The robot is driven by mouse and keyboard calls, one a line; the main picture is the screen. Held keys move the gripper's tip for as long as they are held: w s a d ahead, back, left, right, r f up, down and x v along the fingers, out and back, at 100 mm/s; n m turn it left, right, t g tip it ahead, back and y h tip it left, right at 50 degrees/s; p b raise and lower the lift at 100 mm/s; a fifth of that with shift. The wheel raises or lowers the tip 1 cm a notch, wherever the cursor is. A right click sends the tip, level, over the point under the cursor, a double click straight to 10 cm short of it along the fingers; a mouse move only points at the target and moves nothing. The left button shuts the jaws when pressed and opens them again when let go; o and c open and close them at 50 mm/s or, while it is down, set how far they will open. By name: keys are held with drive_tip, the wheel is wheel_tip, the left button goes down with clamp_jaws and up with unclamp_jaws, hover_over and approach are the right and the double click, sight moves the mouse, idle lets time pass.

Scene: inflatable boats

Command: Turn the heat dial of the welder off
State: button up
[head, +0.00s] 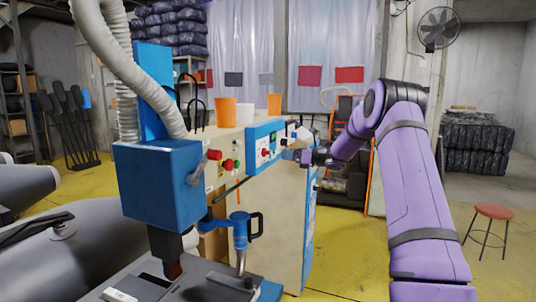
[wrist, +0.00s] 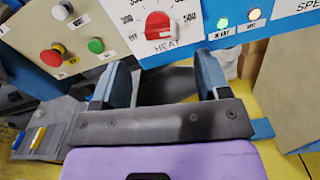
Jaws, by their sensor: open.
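The welder's red heat dial (wrist: 158,25) sits on a white plate above the word HEAT in the wrist view, with numbers around it. It appears as a small red knob (head: 265,152) on the blue panel in the head view. Which number it points to is not clear. My gripper (wrist: 162,62) is open, its two blue fingers pointing at the panel just below the dial, one to each side. Nothing is between them, and they look apart from the dial. In the head view my gripper (head: 291,155) is at the right of the panel.
A green light (wrist: 222,23) and a pale orange light (wrist: 255,13) glow right of the dial. A red button (wrist: 52,54) and a green button (wrist: 96,45) are left of it. Orange cups (head: 226,112) stand on the cabinet. Yellow floor is free in front.

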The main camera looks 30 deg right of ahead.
sight(270, 152)
drive_tip(key=x, duration=0.8)
drive_tip(key=shift+w+a, duration=0.15)
drive_tip(key=c, duration=0.9)
